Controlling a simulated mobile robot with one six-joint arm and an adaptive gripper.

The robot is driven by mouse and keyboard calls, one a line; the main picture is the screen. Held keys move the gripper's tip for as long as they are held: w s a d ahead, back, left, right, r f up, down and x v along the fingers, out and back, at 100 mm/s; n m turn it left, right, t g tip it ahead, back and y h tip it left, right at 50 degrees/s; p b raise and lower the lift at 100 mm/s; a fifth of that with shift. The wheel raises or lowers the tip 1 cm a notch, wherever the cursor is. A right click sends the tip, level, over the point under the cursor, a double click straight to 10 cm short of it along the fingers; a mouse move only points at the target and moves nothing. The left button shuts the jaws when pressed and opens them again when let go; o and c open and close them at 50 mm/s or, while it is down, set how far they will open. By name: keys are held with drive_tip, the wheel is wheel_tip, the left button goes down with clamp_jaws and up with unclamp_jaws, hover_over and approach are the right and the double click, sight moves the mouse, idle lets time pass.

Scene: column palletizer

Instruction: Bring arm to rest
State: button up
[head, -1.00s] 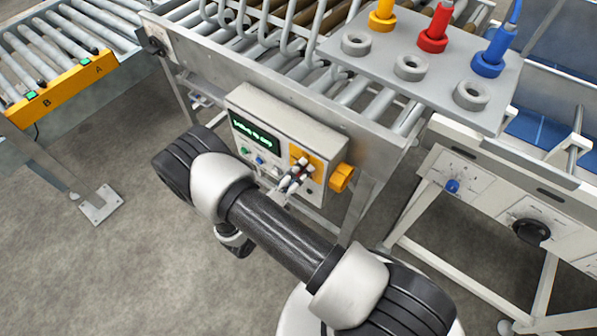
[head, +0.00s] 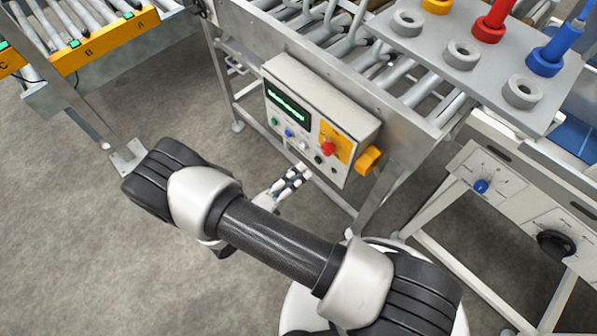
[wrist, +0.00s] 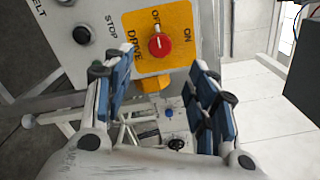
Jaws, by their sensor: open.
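My gripper (head: 290,182) is open and empty, in front of and below the control box in the head view. In the wrist view my gripper (wrist: 165,95) shows its two blue-padded fingers spread apart, with nothing between them. The control box (head: 320,108) hangs on the conveyor frame, with a lit green display (head: 288,103) and several small buttons. Its red knob (head: 327,148) sits on a yellow plate; the knob also shows in the wrist view (wrist: 160,44), beyond the fingertips and apart from them. The plate there reads DRIVE, OFF and ON.
A roller conveyor (head: 415,105) runs behind the box. A grey plate (head: 480,60) with rings and yellow, red and blue plugs lies over it. A white bench (head: 510,190) with dials stands at right. An orange-edged conveyor (head: 105,42) is at upper left. The floor at left is clear.

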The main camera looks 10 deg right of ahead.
drive_tip(key=shift+r, duration=0.1)
idle(0.3)
drive_tip(key=s+d+r+m+g+y, duration=0.2)
drive_tip(key=d+r+m+g, duration=0.3)
drive_tip(key=r+m, duration=0.45)
drive_tip(key=s+d+r+m+g+y, duration=0.2)
drive_tip(key=d+r+m+g, duration=0.2)
drive_tip(key=r+m+g, duration=0.45)
drive_tip(key=s+r+m+t+y, duration=0.4)
drive_tip(key=r+m, duration=0.3)
drive_tip(key=m, duration=0.3)
drive_tip(key=s+r+m+t+y, duration=0.3)
drive_tip(key=s+r+m+y, duration=0.3)
drive_tip(key=m, duration=0.4)
drive_tip(key=shift+s+d+r+t+y, duration=0.2)
drive_tip(key=shift+s+r+t+y, duration=0.15)
drive_tip(key=shift+r, duration=0.1)
